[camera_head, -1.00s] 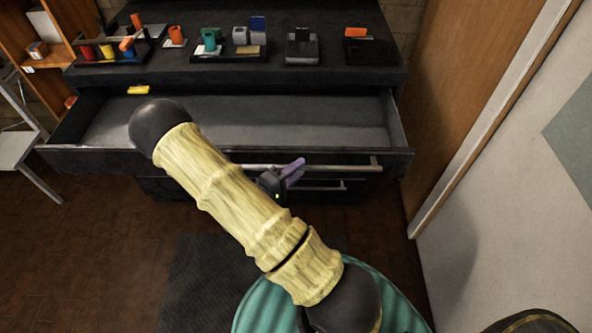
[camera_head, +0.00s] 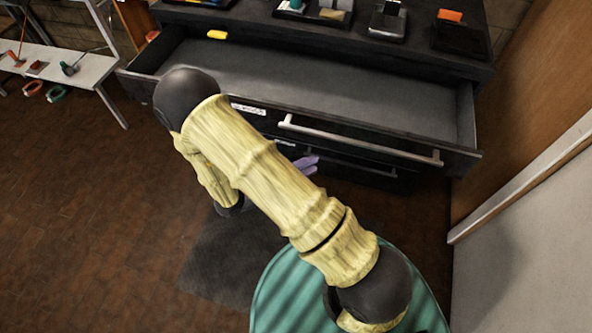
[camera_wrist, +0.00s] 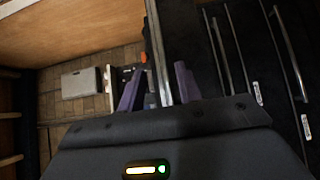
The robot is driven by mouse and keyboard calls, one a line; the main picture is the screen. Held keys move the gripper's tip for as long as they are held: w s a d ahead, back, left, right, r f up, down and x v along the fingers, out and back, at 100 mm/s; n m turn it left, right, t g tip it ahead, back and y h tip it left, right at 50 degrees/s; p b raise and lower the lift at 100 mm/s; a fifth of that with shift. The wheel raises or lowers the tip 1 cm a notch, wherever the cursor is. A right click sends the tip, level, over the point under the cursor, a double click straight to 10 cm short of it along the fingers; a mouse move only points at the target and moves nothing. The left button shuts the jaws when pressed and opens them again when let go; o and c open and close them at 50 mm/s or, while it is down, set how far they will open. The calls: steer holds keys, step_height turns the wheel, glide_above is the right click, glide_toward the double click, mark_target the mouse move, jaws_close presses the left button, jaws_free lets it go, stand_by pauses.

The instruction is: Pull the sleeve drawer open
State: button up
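The top drawer (camera_head: 330,80) of the dark cabinet stands pulled well out, with its grey floor showing. A white label (camera_head: 248,109), too small to read surely, and a long metal handle (camera_head: 360,140) are on its front. A yellow piece (camera_head: 216,35) lies in the drawer's back left. My gripper (camera_head: 306,165) shows only as purple fingertips below the handle, apart from it in the picture; my arm hides the rest. In the wrist view my gripper's fingers (camera_wrist: 158,88) are spread with nothing clearly held between them. Several handled drawer fronts (camera_wrist: 235,60) show to their right.
The cabinet top (camera_head: 290,20) carries a black device (camera_head: 388,20) and a dark tray with an orange block (camera_head: 449,16). A light bench (camera_head: 70,65) with tools stands left. A wooden panel and pale wall (camera_head: 530,235) bound the right.

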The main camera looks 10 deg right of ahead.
steer(key=v, duration=0.3)
stand_by(0.5)
steer(key=w+r+t+y+p, duration=0.45)
steer(key=w+r+y, duration=0.25)
steer(key=w+y, duration=0.55)
steer(key=s+d+r+m+g+y+b, duration=0.1)
steer(key=s+d+r+g+y+b, duration=0.15)
steer(key=s, duration=0.55)
steer(key=s+d+r+m+g+y+b, duration=0.2)
steer(key=s+g+y, duration=0.1)
steer(key=s, duration=0.5)
step_height(320, 180, up, 14)
steer(key=p, duration=1.4)
steer(key=shift+w+a, duration=0.2)
steer(key=shift+w, duration=0.1)
